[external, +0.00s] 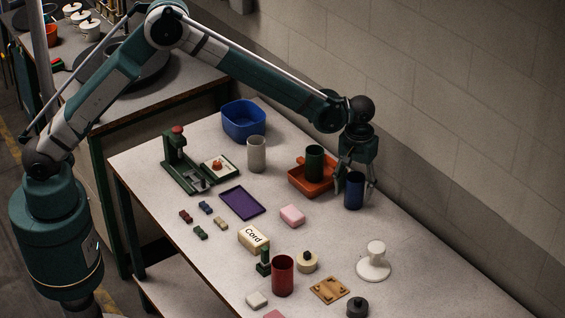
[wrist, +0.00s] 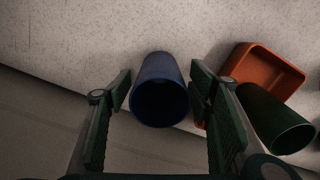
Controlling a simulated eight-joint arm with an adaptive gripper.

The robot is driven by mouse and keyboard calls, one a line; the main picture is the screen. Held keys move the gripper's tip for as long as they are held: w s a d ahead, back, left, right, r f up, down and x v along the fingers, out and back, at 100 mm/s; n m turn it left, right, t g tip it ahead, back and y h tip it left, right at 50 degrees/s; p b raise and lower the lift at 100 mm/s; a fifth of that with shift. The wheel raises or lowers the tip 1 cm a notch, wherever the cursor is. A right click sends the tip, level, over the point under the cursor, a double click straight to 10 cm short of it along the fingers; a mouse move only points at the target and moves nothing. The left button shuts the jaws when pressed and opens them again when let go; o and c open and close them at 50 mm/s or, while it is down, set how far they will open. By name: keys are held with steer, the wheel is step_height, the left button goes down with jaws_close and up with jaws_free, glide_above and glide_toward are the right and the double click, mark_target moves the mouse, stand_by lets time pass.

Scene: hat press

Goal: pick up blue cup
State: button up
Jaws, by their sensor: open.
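The blue cup (external: 354,190) is a dark blue open-topped cylinder standing upright on the table, just right of the orange tray. In the wrist view the blue cup (wrist: 160,88) lies between the two fingers, with its dark opening facing the camera. My gripper (external: 356,178) points down at the cup with one finger on each side. In the wrist view my gripper (wrist: 160,92) is open, with a gap visible between the cup and the left finger. The right finger is close to the cup; I cannot tell whether it touches.
An orange tray (wrist: 262,62) with a dark green cup (wrist: 275,120) is close beside my gripper. A blue bin (external: 243,121), a grey cup (external: 256,154) and a green press (external: 182,165) stand farther left. A white stand (external: 374,262) is at the right. The wall runs behind the table.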

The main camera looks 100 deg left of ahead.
steer(key=shift+f, duration=1.35)
steer(key=c, duration=1)
